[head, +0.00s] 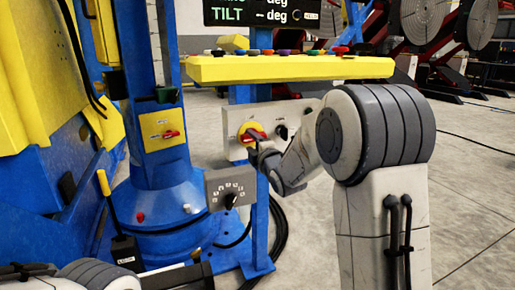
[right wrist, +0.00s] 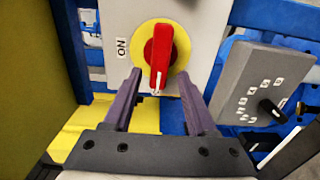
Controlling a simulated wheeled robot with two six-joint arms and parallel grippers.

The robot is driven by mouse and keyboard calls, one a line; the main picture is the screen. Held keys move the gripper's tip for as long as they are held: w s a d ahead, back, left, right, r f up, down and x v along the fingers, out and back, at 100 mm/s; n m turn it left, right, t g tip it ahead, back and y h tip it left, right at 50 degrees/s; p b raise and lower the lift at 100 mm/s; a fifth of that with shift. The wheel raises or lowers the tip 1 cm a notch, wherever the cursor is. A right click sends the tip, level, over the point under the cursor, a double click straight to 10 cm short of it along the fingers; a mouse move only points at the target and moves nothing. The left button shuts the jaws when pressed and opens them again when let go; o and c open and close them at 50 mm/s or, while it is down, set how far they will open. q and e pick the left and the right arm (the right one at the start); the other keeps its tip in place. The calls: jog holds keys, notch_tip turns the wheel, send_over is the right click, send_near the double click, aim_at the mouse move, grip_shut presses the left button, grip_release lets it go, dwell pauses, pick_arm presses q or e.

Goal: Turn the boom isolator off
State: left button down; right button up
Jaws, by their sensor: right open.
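A rotary isolator with a red handle on a yellow disc (head: 247,134) is on a light grey box (head: 232,119) under the yellow shelf. In the right wrist view its red handle (right wrist: 161,58) points down the picture, and an "ON" label is left of the disc. In the head view the handle points right. My right gripper (right wrist: 160,105) is open and empty, its two fingers reaching toward the disc on either side of the handle's lower end. I cannot tell if they touch. In the head view it (head: 262,155) is partly hidden by my wrist. My left gripper's fingers are not visible.
A grey dial box (head: 231,188) stands just below, close to my right gripper; it also shows right in the wrist view (right wrist: 262,88). A yellow plate with another red handle (head: 165,130) is on the blue column. A yellow shelf with coloured buttons (head: 290,69) overhangs the isolator box.

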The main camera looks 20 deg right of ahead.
jog(key=s+p, duration=0.1)
jog(key=s, duration=0.8)
jog(key=shift+d, duration=0.15)
jog(key=s+a+f+m+g+y+p, duration=0.1)
jog(key=s+a+f+m+g, duration=0.2)
jog(key=s+a+f+g, duration=0.4)
jog(key=s+a+f+m+g+y+p, duration=0.1)
jog(key=s+a+f+m+g, duration=0.25)
jog(key=s+a, duration=0.4)
jog(key=s+a+f+m+g+h, duration=0.15)
jog(key=s+g, duration=0.25)
jog(key=s, duration=0.6)
jog(key=s+a+f+m+g, duration=0.1)
jog(key=s+a+m+g, duration=0.2)
jog(key=s, duration=0.7)
notch_tip(320, 180, up, 38)
jog(key=p, duration=3.9)
jog(key=shift+s+f, duration=0.15)
jog(key=shift+s, duration=0.15)
